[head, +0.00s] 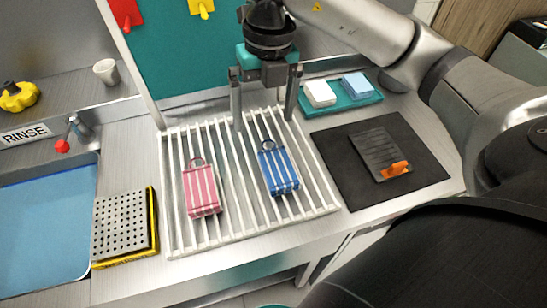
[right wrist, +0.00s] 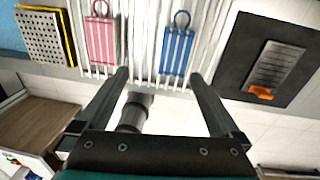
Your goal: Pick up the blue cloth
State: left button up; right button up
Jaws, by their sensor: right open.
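The blue cloth (head: 279,170), striped with white and with a dark loop at its far end, lies on the right part of the white slatted rack (head: 213,247). The blue cloth (right wrist: 178,52) also shows in the right wrist view, ahead of the fingers and between their lines. My right gripper (head: 263,122) is open and empty, its fingers pointing down over the rack's far end, beyond the cloth's loop. In the right wrist view the two fingertips (right wrist: 160,76) are wide apart with nothing between them. My left gripper is not in view.
A pink striped cloth (head: 202,191) lies left of the blue one. A dark mat (head: 340,171) with a grey scraper (head: 378,152) is to the right. A teal tray (head: 343,107) holds two blocks. A perforated block (head: 122,225) and a blue basin (head: 45,235) are left.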

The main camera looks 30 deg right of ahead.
jog(key=d, duration=0.2)
jog(key=h, duration=0.1)
send_over(275, 159)
jog(key=shift+m, duration=0.3)
notch_tip(275, 159, down, 10)
jog(key=shift+w+a+r+b, duration=0.1)
jog(key=shift+r+b, duration=0.15)
jog(key=shift+b, duration=0.15)
jog(key=shift+f, duration=2.6)
jog(key=c, duration=1.1)
